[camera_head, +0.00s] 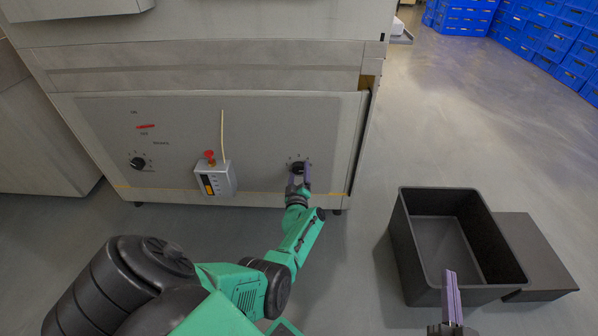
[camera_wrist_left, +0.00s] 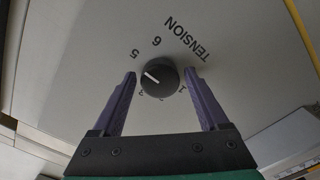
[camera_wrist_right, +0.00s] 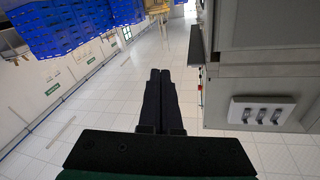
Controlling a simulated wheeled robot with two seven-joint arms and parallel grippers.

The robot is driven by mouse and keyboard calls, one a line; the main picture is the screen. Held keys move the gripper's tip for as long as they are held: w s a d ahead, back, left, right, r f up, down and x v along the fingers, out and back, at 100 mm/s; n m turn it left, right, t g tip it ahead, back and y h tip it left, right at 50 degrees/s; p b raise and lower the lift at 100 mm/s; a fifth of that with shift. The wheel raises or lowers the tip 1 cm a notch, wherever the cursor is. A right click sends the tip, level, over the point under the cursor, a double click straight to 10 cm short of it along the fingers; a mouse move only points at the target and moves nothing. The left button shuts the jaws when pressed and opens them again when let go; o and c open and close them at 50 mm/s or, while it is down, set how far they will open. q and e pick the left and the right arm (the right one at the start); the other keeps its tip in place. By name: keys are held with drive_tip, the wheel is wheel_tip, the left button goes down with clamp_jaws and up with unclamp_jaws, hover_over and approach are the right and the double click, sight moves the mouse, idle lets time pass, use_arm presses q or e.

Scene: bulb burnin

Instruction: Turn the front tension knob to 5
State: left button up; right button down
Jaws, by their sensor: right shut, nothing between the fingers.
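The tension knob (camera_head: 297,167) is a black round knob low on the right of the grey machine panel. In the left wrist view the knob (camera_wrist_left: 160,80) sits under the upside-down word TENSION (camera_wrist_left: 187,38). Its white line points up-left, somewhat below the printed 5 (camera_wrist_left: 134,55); the 4 is not visible, seemingly behind the left finger. My left gripper (camera_head: 299,178) is at the knob, its purple fingers (camera_wrist_left: 160,75) open on both sides, with narrow gaps showing. My right gripper (camera_head: 452,285) is shut and empty, in front of the black bin; its fingers also show in the right wrist view (camera_wrist_right: 160,95).
Another black knob (camera_head: 137,163) is at the panel's left. A grey control box (camera_head: 216,180) with a red button (camera_head: 209,154) sits between the knobs. A black bin (camera_head: 405,240) and a dark flat block (camera_head: 540,255) stand on the floor at right. Blue crates (camera_head: 540,40) are stacked behind.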

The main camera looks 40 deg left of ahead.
idle(0.4)
use_arm(q)
drive_tip(key=shift+s+d, duration=0.1)
drive_tip(key=shift+s, duration=0.05)
drive_tip(key=p+v, duration=0.2)
drive_tip(key=shift+s+d, duration=0.2)
use_arm(e)
drive_tip(key=s+f+g+h, duration=0.1)
drive_tip(key=s+f+g, duration=0.4)
drive_tip(key=s+f, duration=0.65)
use_arm(q)
drive_tip(key=p+v, duration=0.4)
drive_tip(key=v, duration=0.7)
drive_tip(key=shift+s+d+p, duration=0.2)
drive_tip(key=shift+s+p, duration=0.05)
drive_tip(key=shift+p, duration=0.15)
use_arm(e)
drive_tip(key=shift+g, duration=0.6)
drive_tip(key=r, duration=0.1)
drive_tip(key=w+r, duration=0.1)
drive_tip(key=r, duration=0.2)
drive_tip(key=shift+w+a+r, duration=0.15)
drive_tip(key=shift+w+a, duration=0.15)
drive_tip(key=shift+w, duration=0.1)
